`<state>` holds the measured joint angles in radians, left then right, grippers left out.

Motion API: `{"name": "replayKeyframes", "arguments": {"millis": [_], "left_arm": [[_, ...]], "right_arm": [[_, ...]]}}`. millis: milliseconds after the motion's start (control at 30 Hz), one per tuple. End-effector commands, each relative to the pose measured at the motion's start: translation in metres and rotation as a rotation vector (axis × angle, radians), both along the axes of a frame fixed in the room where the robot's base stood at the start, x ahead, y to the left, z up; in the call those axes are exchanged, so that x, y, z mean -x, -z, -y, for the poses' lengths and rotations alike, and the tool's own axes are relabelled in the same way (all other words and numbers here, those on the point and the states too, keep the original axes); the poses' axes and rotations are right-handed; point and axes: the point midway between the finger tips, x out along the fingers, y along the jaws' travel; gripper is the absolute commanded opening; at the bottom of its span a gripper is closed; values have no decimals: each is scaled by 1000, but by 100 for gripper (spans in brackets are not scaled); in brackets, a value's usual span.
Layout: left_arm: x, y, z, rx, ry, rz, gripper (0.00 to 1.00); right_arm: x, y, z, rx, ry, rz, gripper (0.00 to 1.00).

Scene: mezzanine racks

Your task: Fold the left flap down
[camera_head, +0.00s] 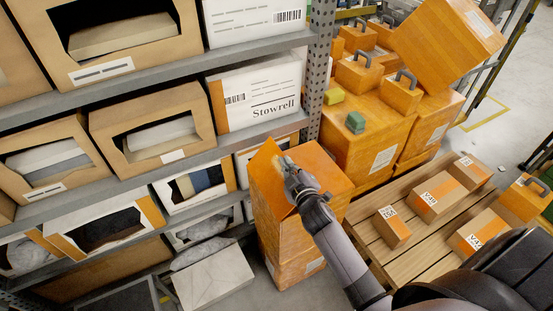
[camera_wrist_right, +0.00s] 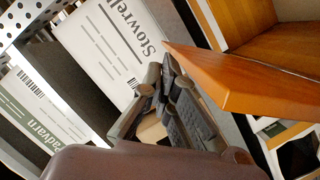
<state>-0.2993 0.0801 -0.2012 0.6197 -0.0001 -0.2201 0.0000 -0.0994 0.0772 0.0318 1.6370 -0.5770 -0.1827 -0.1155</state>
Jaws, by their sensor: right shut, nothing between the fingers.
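An orange carton (camera_head: 274,217) stands in the middle of the head view, on top of another orange carton. Its left flap (camera_head: 266,160) sticks up at a slant on the shelf side; the rest of the top looks flat. My right gripper (camera_head: 287,168) is shut and empty, just right of the raised flap. In the wrist view the shut fingers (camera_wrist_right: 168,92) are beside an orange flap (camera_wrist_right: 240,80); I cannot tell whether they touch it. My right forearm hides part of the carton. My left gripper is not in view.
Grey shelving with bins and a white Stowrell box (camera_head: 262,92) stands close on the left. Orange crates (camera_head: 362,130) are piled behind. A slatted wooden platform (camera_head: 400,262) with several small cartons lies to the right. A white box (camera_head: 214,278) is on the floor.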

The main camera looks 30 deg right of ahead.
Motion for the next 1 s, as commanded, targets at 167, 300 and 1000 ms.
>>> {"name": "replayKeyframes", "arguments": {"millis": [167, 300, 1000], "left_arm": [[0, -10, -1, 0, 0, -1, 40], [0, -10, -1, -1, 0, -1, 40], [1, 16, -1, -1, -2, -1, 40]], "right_arm": [[-1, 14, 22, -162, 0, -8, 0], [-1, 29, 36, -294, 0, -12, 0], [-3, 90, 66, -853, -1, -30, 0]]}}
